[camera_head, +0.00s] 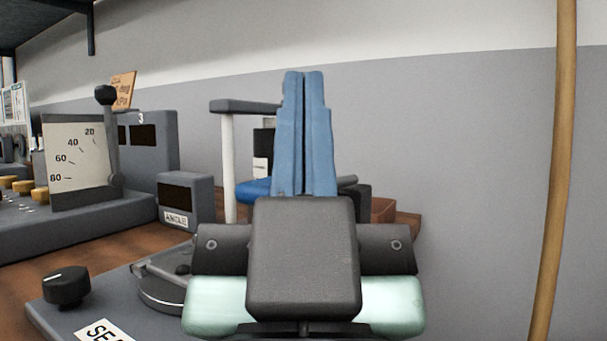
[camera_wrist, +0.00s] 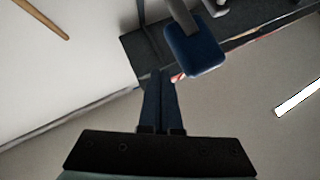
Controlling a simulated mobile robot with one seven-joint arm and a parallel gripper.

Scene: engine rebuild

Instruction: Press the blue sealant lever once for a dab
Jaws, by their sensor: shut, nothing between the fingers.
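The blue sealant lever shows in the wrist view as a dark blue rounded pad (camera_wrist: 196,54) on a grey arm. In the head view a strip of its blue pad (camera_head: 254,188) shows just left of my fingers; the rest is hidden behind my gripper. My gripper (camera_head: 304,76) has its two blue fingers together with nothing between them. In the wrist view my fingertips (camera_wrist: 161,74) lie just left of the pad's near edge. I cannot tell whether they touch it.
A grey stand with a white post (camera_head: 229,168) rises left of my fingers. A dial gauge (camera_head: 77,160), a small display box (camera_head: 187,197) and a panel with a black knob (camera_head: 67,286) stand at left. A wooden pole (camera_head: 560,170) stands at right.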

